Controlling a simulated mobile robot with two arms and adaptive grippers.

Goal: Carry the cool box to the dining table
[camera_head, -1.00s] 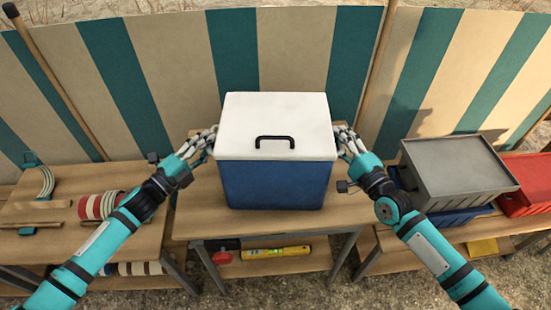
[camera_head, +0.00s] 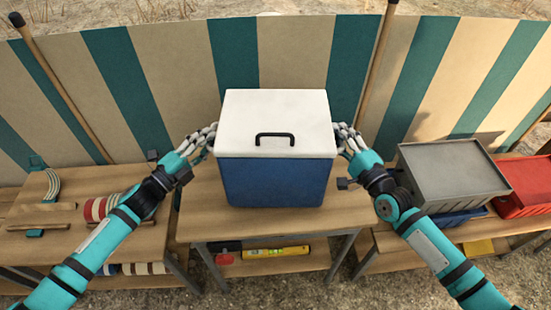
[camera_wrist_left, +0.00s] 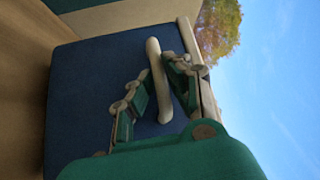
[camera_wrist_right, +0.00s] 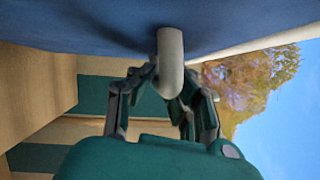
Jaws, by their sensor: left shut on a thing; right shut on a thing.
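The cool box (camera_head: 276,182) is blue with a white lid and a black handle on top. It is upright, between my two arms, in front of the wooden table's far part in the head view. I cannot tell whether its base touches the table. My left gripper (camera_head: 211,137) is shut on the pale side handle at its left; that handle (camera_wrist_left: 158,80) shows between the fingers in the left wrist view. My right gripper (camera_head: 343,138) is shut on the right side handle, a pale bar (camera_wrist_right: 171,62) in the right wrist view. No dining table can be made out.
The middle wooden table (camera_head: 205,218) has a yellow level (camera_head: 276,252) on its lower shelf. A grey crate (camera_head: 452,180) and a red crate (camera_head: 525,184) stand on the right table. Striped rolls lie at left. A striped windbreak (camera_head: 290,50) closes the back.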

